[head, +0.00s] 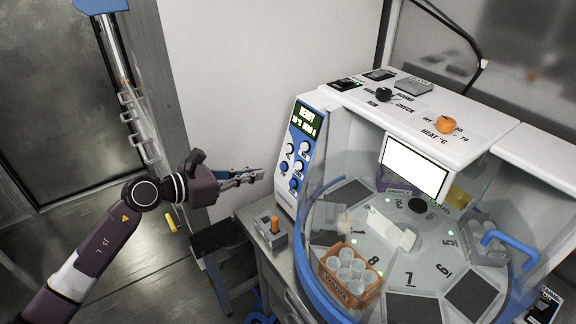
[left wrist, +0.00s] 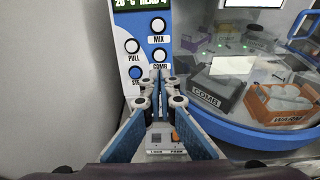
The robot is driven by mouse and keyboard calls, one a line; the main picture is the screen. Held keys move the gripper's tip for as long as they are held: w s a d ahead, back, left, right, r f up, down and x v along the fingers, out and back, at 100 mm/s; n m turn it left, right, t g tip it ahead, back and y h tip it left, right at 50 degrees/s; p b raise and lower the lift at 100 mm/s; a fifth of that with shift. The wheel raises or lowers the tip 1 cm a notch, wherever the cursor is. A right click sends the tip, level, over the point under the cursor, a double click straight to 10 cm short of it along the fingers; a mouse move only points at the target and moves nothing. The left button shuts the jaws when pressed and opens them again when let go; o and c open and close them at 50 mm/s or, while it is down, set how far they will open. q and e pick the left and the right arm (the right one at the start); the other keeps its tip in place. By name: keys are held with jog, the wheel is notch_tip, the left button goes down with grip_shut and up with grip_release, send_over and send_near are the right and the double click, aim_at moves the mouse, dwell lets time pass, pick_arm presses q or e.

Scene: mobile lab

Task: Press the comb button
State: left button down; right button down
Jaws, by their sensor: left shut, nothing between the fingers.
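The comb button (left wrist: 159,55) is a round white button with a dark rim, above the label COMB on the white and blue control panel (left wrist: 146,18). The panel also shows on the machine's left front in the head view (head: 306,128). My left gripper (head: 258,174) is shut and empty, pointing right toward the panel with a visible gap in the head view. In the left wrist view its fingertips (left wrist: 156,76) appear just below the comb button and cover part of the panel's lower area. My right gripper is not in view.
Other buttons sit close by: MIX (left wrist: 158,25) above, PULL (left wrist: 132,45) to the left and a blue one (left wrist: 135,73) below it. A small box with an orange switch (head: 270,232) stands below my gripper. The machine's round blue-rimmed tray (head: 312,284) lies to the right.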

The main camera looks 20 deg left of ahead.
aim_at(297, 167)
pick_arm(q)
jog(key=p+x, duration=0.3)
jog(key=x, duration=0.7)
jog(key=shift+w+d, duration=0.1)
jog(key=shift+w, duration=0.25)
jog(key=shift+w+d+f, duration=0.15)
jog(key=shift+w+d, duration=0.05)
